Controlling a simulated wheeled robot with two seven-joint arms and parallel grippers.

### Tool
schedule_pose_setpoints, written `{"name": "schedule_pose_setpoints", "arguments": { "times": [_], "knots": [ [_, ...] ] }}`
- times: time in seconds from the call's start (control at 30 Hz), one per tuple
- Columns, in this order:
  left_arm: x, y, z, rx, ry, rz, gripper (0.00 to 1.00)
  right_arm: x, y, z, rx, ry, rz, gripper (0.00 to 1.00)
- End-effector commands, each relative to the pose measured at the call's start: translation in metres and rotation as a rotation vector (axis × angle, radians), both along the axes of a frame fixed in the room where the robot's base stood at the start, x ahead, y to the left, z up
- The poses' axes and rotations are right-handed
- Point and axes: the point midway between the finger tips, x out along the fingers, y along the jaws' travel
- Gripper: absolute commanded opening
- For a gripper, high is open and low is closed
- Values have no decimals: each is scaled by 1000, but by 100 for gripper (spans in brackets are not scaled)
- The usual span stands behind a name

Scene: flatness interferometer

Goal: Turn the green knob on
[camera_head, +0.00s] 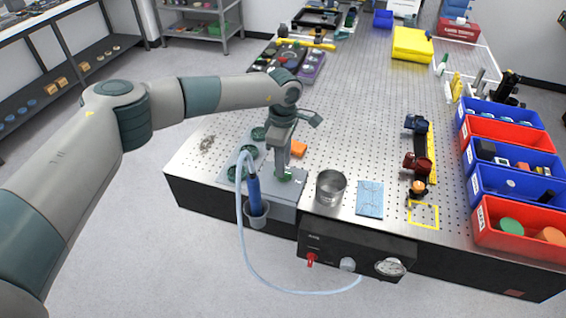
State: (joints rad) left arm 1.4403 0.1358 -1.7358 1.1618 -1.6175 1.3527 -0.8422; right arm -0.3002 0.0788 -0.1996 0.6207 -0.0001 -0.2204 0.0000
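A small green knob (285,178) sits on the grey plate at the near left of the perforated table, right under my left gripper (282,172). The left gripper points straight down, with its fingertips at or just above the knob, and partly hides it. I cannot tell whether the fingers touch the knob or how far apart they are. Several dark green round pieces (249,152) sit to the left of the gripper on the same plate. My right gripper is not in view.
A metal cup (330,187) and a blue sheet (370,199) lie to the right. A blue handle (254,195) stands in a holder at the front edge, with a pale hose. An orange block (298,148) is close behind the gripper. Bins (507,190) line the right edge.

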Motion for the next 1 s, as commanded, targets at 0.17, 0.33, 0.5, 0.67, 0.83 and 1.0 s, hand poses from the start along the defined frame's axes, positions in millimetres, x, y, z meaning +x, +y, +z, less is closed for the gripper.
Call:
{"name": "schedule_pose_setpoints", "arguments": {
  "times": [0.17,0.33,0.5,0.67,0.83,1.0],
  "knots": [
    [0,0,-19,0,1,0,31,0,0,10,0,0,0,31],
    [0,0,-27,0,0,0,31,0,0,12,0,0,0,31],
    [0,0,-29,0,0,0,31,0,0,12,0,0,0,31],
    [0,0,-28,1,0,0,19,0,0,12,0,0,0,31],
    [0,0,-28,1,0,0,0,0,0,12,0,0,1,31],
    [0,0,-29,1,0,4,0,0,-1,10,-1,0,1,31]
  ]
}}
